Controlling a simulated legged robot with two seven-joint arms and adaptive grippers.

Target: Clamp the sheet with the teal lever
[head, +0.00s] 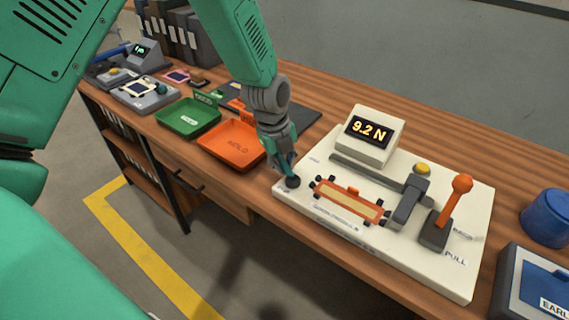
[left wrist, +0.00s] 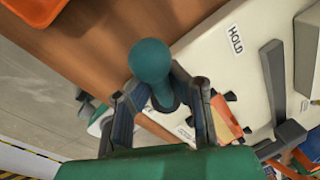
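The teal lever (left wrist: 151,62) has a round knob and shows between my left gripper's fingers (left wrist: 157,84). In the head view, my left gripper (head: 286,164) covers the lever, above a dark round base. The fingers flank the lever closely; whether they grip it is unclear. My right gripper is out of view.
An orange-knobbed lever (head: 455,205) marked PULL stands at the device's right. A HOLD label (left wrist: 236,40) is near the teal lever. A green tray (head: 188,118) and orange tray (head: 229,143) lie left of my gripper. A blue cup (head: 547,216) is at right.

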